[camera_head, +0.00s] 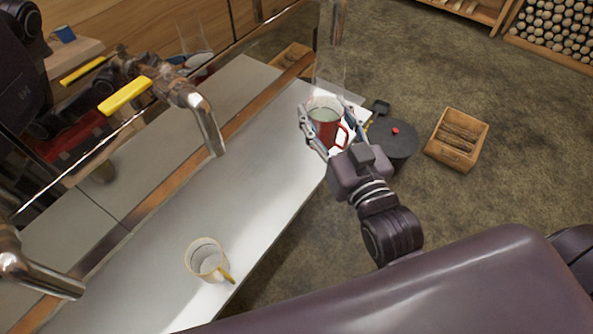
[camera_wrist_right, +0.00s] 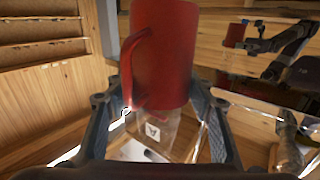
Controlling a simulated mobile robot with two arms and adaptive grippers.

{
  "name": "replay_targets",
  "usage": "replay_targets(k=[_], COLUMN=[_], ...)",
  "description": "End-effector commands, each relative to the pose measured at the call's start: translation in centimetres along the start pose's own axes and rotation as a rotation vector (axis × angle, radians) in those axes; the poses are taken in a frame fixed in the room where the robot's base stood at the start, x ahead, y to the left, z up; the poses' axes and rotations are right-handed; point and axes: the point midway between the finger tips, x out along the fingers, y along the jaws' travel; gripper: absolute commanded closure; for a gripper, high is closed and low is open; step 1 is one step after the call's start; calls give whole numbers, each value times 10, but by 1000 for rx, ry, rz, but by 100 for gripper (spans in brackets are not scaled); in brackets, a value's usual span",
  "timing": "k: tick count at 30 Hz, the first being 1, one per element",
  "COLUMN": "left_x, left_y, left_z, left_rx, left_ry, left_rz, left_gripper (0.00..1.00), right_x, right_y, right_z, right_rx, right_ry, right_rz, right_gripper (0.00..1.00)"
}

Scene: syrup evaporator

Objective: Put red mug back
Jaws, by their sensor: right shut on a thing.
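The red mug (camera_head: 322,132) is at the far right end of the white counter, with its red handle to the right and a pale inside showing. My right gripper (camera_head: 325,110) has its fingers on both sides of the mug and is shut on it. In the right wrist view the red mug (camera_wrist_right: 165,55) stands large between the two fingers (camera_wrist_right: 165,112), handle to the left. Whether the mug's base touches the counter cannot be told. My left gripper is not in view.
A cream mug with a yellow handle (camera_head: 207,260) stands on the white counter (camera_head: 245,175). A clear glass vessel (camera_head: 330,55) is just behind the red mug. Metal taps (camera_head: 205,120) reach over the counter.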

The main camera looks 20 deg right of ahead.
Motion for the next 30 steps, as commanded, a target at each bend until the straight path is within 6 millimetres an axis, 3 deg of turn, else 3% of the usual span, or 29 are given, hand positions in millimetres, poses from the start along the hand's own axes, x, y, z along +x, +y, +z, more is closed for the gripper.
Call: replay_targets(k=[9, 17, 20, 30], left_x=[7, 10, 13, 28], left_y=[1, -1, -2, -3], left_z=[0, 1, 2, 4], left_rx=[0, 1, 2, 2], left_ry=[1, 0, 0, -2], left_rz=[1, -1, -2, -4], left_gripper=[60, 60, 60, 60], right_x=[27, 35, 35, 36], right_y=[-19, -39, -41, -39], right_z=[-32, -50, -40, 40], right_rx=[1, -21, -24, -24], right_ry=[7, 11, 8, 4], right_rz=[-122, -225, -236, -235], right_gripper=[92, 92, 92, 92])
